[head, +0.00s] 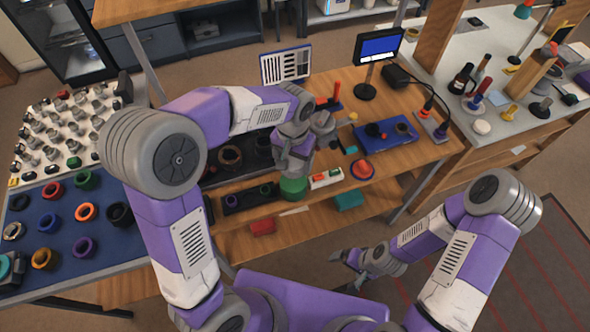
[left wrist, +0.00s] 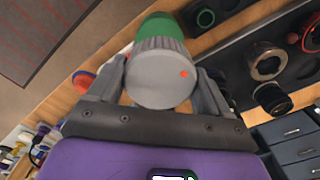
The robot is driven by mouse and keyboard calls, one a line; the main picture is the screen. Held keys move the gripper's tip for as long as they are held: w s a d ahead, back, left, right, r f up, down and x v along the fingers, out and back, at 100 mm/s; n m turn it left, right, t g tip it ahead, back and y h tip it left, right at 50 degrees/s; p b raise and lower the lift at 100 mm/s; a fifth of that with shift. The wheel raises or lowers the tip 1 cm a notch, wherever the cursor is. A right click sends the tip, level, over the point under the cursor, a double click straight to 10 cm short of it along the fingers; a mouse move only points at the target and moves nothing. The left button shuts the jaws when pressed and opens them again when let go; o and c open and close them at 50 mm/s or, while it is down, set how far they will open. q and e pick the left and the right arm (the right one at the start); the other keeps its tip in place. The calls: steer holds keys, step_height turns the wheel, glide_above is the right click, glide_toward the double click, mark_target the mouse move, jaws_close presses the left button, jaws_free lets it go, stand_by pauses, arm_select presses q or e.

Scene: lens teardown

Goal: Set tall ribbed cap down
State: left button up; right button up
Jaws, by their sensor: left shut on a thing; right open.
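My left gripper (head: 293,168) is over the wooden bench near its front edge. In the left wrist view its two fingers (left wrist: 165,88) are closed on the sides of a grey ribbed cap (left wrist: 160,75) with a small red dot. A green cylindrical part (left wrist: 162,27) extends beyond the grey cap, in line with it. The green part also shows below the gripper in the head view (head: 293,187). I cannot tell whether it touches the bench. My right gripper (head: 347,258) is open and empty, low in front of the bench.
A dark tray with rings (head: 250,198) lies left of the green part. A white block with coloured buttons (head: 326,179) and a red-orange cone (head: 362,169) stand to its right.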

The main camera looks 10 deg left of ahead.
mark_target(293, 160)
arm_select(q)
step_height(293, 160, down, 2)
steer(key=shift+s+f, duration=0.1)
steer(key=shift+f+b, duration=0.75)
steer(key=shift+f, duration=1.5)
steer(key=shift+f, duration=0.25)
steer(key=o, duration=0.9)
steer(key=shift+r, duration=0.1)
steer(key=shift+o, duration=0.2)
steer(key=shift+r, duration=0.55)
step_height(293, 160, up, 11)
steer(key=p, duration=0.3)
steer(key=shift+r, duration=0.15)
